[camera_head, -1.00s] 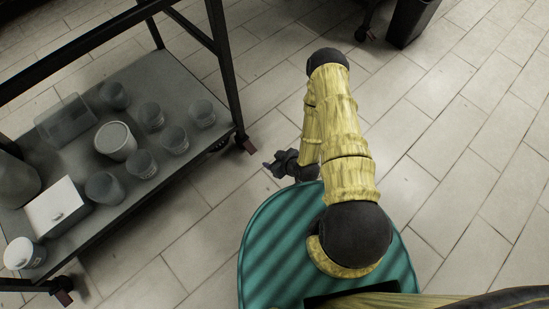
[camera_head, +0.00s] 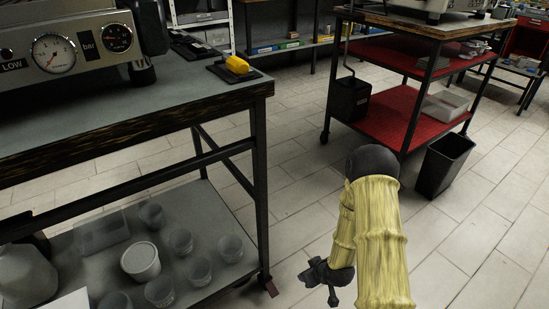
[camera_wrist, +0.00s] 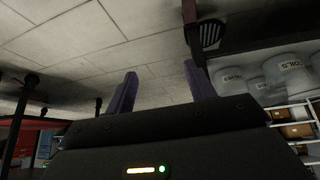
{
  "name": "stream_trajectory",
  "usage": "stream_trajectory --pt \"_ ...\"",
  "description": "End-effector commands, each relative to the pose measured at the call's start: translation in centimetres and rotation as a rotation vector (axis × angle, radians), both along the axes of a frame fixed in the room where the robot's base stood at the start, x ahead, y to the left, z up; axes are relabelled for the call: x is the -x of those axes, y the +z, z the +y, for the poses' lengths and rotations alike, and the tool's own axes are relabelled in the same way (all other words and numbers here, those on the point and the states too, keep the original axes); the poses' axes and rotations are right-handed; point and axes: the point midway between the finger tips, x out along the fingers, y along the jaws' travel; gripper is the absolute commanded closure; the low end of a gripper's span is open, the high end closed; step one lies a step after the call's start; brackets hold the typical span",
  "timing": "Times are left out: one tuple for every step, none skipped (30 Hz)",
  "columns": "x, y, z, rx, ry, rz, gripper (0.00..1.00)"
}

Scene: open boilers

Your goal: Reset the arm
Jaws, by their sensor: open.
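My arm (camera_head: 382,240), in a yellow sleeve with dark joints, folds in the lower right of the head view. My gripper (camera_head: 325,284) hangs small and dark to its left, over the floor and right of the table's caster. In the wrist view, my gripper (camera_wrist: 160,74) shows two purple-dark fingers standing apart with nothing between them. It is open and empty. The lower part of my arm is cut off by the head view's bottom edge.
A table (camera_head: 150,112) stands at left, bearing a gauged machine (camera_head: 75,42); its lower shelf (camera_head: 205,208) holds several cups and a tub (camera_head: 141,262). A red-shelved cart (camera_head: 385,118) and a black bin (camera_head: 443,165) stand behind. Tiled floor (camera_head: 300,200) lies clear between.

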Motion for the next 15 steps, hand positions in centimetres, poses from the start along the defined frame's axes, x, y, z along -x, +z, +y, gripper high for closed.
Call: stream_trajectory --pt "-0.4 2.3 -0.4 0.014 -0.014 0.006 0.45" --pt "-0.4 3.3 -0.6 0.022 -0.025 0.015 0.45" --pt "-0.5 4.6 -0.9 0.031 -0.040 0.028 0.45" --pt "-0.5 5.6 -1.1 0.038 -0.051 0.037 0.45" --pt "-0.4 6.6 -1.3 0.044 -0.062 0.046 0.45" --pt "-0.3 8.0 -1.5 0.051 -0.079 0.058 0.45" --pt "-0.2 9.0 -1.7 0.057 -0.093 0.066 0.45" --pt "-0.1 10.0 -1.9 0.063 -0.105 0.075 0.45" --pt "0.1 11.4 -2.1 0.069 -0.123 0.087 0.45" --pt "0.3 12.4 -2.3 0.073 -0.138 0.095 0.45" --pt "0.5 13.4 -2.5 0.077 -0.152 0.103 0.45" --pt "0.9 14.7 -2.7 0.081 -0.171 0.114 0.45" --pt "1.2 15.7 -2.8 0.084 -0.186 0.123 0.45" --pt "1.5 16.7 -2.9 0.087 -0.202 0.131 0.45" --pt "1.9 18.0 -3.1 0.089 -0.221 0.141 0.45"
